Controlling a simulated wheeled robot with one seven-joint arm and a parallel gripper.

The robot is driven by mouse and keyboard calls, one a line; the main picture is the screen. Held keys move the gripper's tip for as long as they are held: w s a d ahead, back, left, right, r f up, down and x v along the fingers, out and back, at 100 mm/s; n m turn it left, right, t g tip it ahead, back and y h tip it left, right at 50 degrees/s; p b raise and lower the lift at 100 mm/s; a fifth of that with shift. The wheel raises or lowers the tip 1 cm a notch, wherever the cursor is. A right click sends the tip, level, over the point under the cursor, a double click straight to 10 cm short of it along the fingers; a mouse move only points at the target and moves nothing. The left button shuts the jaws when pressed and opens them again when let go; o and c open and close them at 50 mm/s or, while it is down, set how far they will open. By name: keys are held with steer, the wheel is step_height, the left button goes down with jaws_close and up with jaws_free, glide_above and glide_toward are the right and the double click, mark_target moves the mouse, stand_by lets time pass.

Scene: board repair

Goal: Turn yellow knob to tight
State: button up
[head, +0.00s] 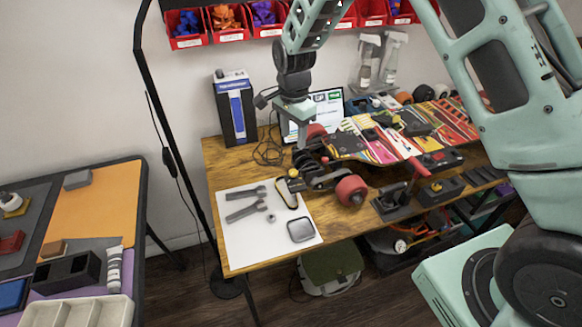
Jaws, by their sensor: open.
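My gripper (301,143) hangs from the upper middle of the head view. It points down over the left end of the skateboard, is open and looks empty. The colorful skateboard (385,145) lies across the wooden workbench with a wheel truck at its left end. A red wheel (351,189) shows at the front of this truck. A small pale yellow spot (293,173) beside the truck, just below my gripper, may be the yellow knob; it is too small to be sure. I cannot tell whether my gripper touches anything.
A white mat (245,238) holds wrenches (246,203) and a grey square dish (301,229). A black-and-yellow object (289,193) lies beside the truck. A blue box (235,108) and a screen (326,106) stand behind. A black stand with a red handle (398,199) is at right.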

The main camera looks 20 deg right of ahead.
mark_target(293, 172)
step_height(293, 172, down, 13)
steer(key=p, duration=0.2)
steer(key=shift+r+p, duration=0.1)
steer(key=shift+p, duration=0.25)
steer(key=shift+c, duration=0.3)
steer(key=c, duration=0.9)
